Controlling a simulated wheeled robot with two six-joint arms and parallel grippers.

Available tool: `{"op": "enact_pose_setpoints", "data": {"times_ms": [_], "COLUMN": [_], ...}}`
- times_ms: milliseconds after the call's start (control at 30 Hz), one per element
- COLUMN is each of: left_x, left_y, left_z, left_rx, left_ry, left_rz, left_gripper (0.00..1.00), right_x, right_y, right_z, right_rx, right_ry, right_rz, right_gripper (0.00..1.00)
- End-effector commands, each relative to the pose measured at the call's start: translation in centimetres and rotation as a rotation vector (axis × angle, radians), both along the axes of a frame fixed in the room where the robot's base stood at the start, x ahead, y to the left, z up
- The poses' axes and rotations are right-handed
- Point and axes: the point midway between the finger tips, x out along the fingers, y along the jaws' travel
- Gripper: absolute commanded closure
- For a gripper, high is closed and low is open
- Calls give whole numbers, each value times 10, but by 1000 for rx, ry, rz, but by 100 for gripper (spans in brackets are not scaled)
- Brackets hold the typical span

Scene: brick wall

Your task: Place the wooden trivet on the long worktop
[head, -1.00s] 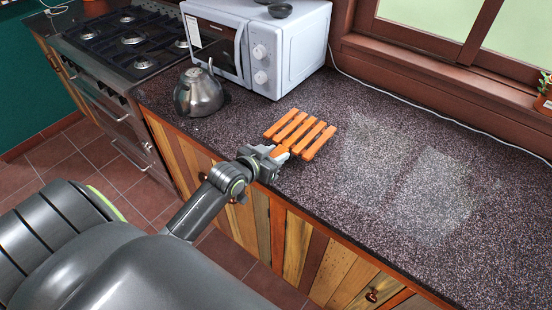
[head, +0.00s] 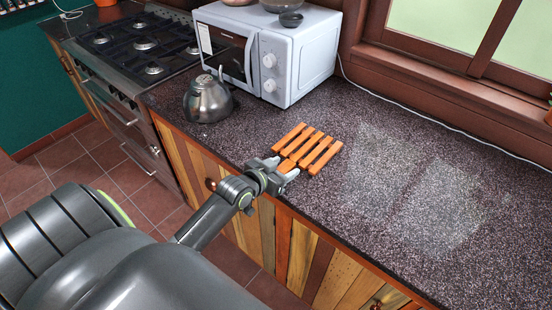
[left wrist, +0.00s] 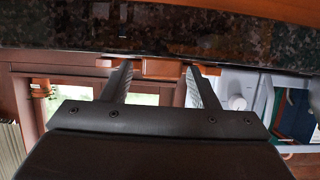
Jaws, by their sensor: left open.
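The wooden trivet (head: 318,151), several orange slats on crossbars, lies flat on the long worktop (head: 400,130), near its front edge and right of the kettle. My left gripper (head: 281,168) is open at the trivet's near left side, one finger on each side of a short end part of it. In the left wrist view the trivet (left wrist: 155,69) shows edge-on between and beyond the spread fingers (left wrist: 157,75), under the dark worktop edge in this upside-down picture. Whether a finger touches the wood I cannot tell. My right gripper is not in view.
A steel kettle (head: 208,100) and a white microwave (head: 270,50) with bowls on top stand at the back left. A stove (head: 130,50) is further left. The worktop right of the trivet is clear, with a cable along the window wall.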

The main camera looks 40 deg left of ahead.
Motion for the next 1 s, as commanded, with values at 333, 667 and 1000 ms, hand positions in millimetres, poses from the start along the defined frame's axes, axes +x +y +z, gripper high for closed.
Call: {"op": "enact_pose_setpoints", "data": {"times_ms": [333,667,1000], "left_x": [-47,-99,-110], "left_y": [5,8,9], "left_z": [18,39,45], "left_rx": [4,3,0], "left_ry": [1,3,0], "left_rz": [-1,0,-1], "left_gripper": [46,46,46], "right_x": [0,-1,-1], "right_y": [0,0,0], "right_z": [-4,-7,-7], "right_rx": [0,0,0], "right_ry": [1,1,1], "right_rz": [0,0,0], "right_gripper": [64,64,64]}}
